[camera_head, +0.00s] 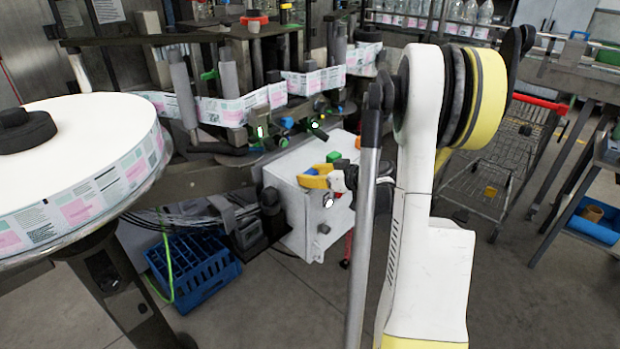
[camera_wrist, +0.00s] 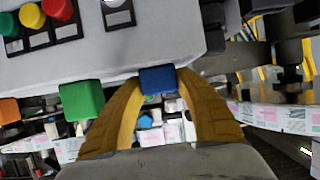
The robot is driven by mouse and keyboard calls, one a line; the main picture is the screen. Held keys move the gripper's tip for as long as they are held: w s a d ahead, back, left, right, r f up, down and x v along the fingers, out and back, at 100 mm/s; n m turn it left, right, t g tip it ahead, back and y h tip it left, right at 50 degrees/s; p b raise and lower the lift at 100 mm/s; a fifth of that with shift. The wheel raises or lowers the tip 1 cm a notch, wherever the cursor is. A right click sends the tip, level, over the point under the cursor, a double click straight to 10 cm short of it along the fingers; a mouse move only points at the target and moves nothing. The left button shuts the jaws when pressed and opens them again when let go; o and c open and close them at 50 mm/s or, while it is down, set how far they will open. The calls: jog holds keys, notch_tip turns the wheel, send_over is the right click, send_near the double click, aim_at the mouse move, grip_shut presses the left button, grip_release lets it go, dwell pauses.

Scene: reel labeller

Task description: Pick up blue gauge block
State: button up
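The blue gauge block (camera_wrist: 158,80) sits at the edge of the grey box top in the wrist view, between the fingertips of my gripper (camera_wrist: 158,77). Both yellow-brown fingers lean in and appear to touch its sides, so the gripper looks shut on it. I see no clear gap between the block and the box top.
A green block (camera_wrist: 82,100) and an orange block (camera_wrist: 9,110) sit left of the blue one. Coloured buttons (camera_wrist: 58,10) are on the grey box (camera_wrist: 150,45). The labeller's label web (camera_head: 235,108) runs behind, and a large label reel (camera_head: 75,160) stands left. A blue crate (camera_head: 195,270) is on the floor.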

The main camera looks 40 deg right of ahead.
jog(key=c, duration=0.4)
jog(key=shift+r, duration=0.1)
